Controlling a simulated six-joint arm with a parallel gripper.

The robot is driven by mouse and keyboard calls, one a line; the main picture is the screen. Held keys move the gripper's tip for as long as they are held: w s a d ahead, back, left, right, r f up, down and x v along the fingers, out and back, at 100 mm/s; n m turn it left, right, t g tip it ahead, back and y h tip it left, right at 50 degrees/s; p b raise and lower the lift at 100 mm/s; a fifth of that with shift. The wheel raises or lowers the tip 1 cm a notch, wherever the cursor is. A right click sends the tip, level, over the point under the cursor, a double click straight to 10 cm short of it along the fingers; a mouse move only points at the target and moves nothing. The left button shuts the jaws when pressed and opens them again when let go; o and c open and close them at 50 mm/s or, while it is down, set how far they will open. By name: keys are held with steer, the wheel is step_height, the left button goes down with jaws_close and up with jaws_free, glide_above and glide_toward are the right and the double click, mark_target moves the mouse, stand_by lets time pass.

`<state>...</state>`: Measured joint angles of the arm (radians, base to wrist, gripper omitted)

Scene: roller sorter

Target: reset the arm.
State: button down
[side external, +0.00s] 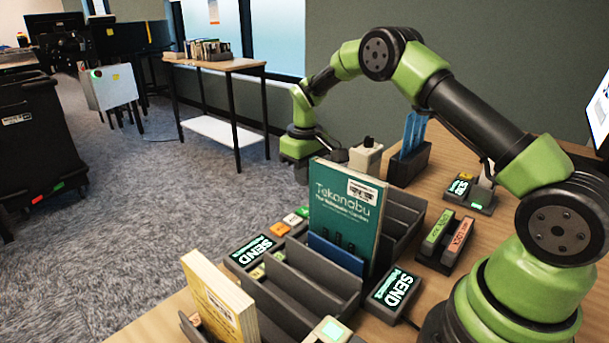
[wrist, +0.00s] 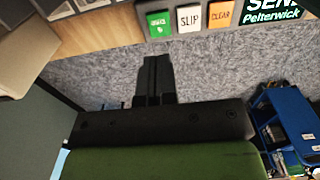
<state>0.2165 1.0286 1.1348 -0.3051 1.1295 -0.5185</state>
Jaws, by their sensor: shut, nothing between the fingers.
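My green and black arm arches over the desk from the right in the side external view. My gripper (side external: 303,172) hangs at the far edge of the sorter (side external: 290,298), its tip partly hidden behind the standing teal book (side external: 345,215). In the wrist view, my gripper (wrist: 154,62) shows its dark fingers together with nothing between them. Grey carpet lies behind the fingers there. The fingers point toward a row of buttons, with a gap in the picture between them.
A cream book (side external: 218,300) stands in the front of the sorter. SEND panels (side external: 395,290) flank the sorter. A dark holder with blue items (side external: 408,165) and a pale box (side external: 366,158) stand behind. The wrist view shows green, white and orange buttons (wrist: 190,18) and a blue cart (wrist: 285,125).

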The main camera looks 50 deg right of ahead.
steer(key=shift+r, duration=0.1)
steer(key=s+a+r+t, duration=0.1)
steer(key=s+a+r, duration=0.1)
steer(key=r, duration=0.4)
steer(key=s+a+r+m+t, duration=0.1)
steer(key=s+a+r, duration=0.1)
steer(key=s+r, duration=0.2)
steer(key=s+a+r+m+t, duration=0.1)
steer(key=s+a+r, duration=0.1)
steer(key=r, duration=0.6)
steer(key=shift+s+a+y, duration=0.3)
steer(key=shift+s+a, duration=0.05)
steer(key=shift+s, duration=0.1)
steer(key=s+a+r+m+t, duration=0.1)
steer(key=s+a+t, duration=0.1)
steer(key=s, duration=0.6)
steer(key=s+a+r+m+t+y, duration=0.1)
steer(key=s+a+t, duration=0.1)
steer(key=s, duration=0.7)
steer(key=shift+s+a+r, duration=0.25)
steer(key=shift+a+r, duration=0.05)
steer(key=shift+a, duration=0.15)
